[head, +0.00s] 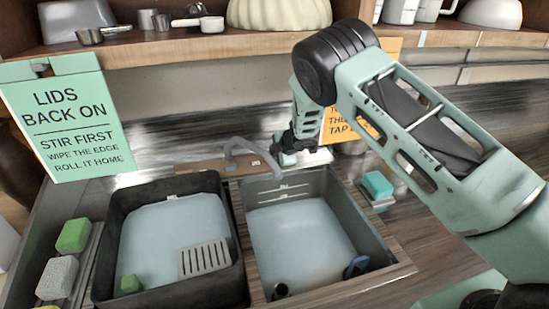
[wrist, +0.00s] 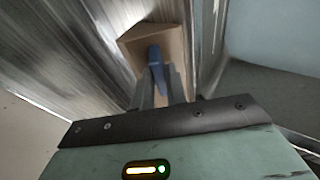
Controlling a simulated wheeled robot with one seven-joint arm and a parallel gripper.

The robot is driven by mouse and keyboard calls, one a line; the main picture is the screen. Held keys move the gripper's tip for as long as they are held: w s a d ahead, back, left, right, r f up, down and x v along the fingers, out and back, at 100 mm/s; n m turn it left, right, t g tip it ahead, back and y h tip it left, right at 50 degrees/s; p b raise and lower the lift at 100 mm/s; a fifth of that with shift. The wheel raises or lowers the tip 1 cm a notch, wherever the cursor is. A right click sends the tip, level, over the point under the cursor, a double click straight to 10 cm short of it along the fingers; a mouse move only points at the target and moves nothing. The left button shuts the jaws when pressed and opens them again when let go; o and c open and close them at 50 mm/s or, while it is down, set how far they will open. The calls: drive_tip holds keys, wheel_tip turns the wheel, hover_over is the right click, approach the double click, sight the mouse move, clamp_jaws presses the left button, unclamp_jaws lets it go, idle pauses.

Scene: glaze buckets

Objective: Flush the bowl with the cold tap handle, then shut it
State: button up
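The blue cold tap handle (wrist: 154,58) stands on a tan block (wrist: 170,50) in the wrist view. My gripper (wrist: 161,82) has its two fingers close on either side of the handle and appears shut on it. In the head view my gripper (head: 296,156) is at the back edge of the right basin, and hides the handle. A grey curved spout (head: 243,143) stands left of it, its end over the right basin. The right basin (head: 378,238), likely the bowl, has a pale blue floor or liquid. I cannot tell if water runs.
A black tub (head: 108,262) with a slotted grate (head: 204,260) stands left of the basin. Green (head: 74,235) and grey (head: 57,278) sponges lie at the far left. A teal sponge (head: 377,185) is on the right. A shelf (head: 200,46) and green sign (head: 65,120) are behind.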

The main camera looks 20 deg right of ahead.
drive_tip(key=o, duration=0.3)
drive_tip(key=shift+s+d+r+b, duration=0.35)
drive_tip(key=shift+s+b, duration=0.2)
drive_tip(key=shift+b, duration=0.2)
drive_tip(key=s+d+b, duration=0.4)
drive_tip(key=s, duration=0.6)
drive_tip(key=shift+s+d+r+b, duration=0.15)
drive_tip(key=shift+s+b, duration=0.2)
drive_tip(key=shift+b, duration=0.05)
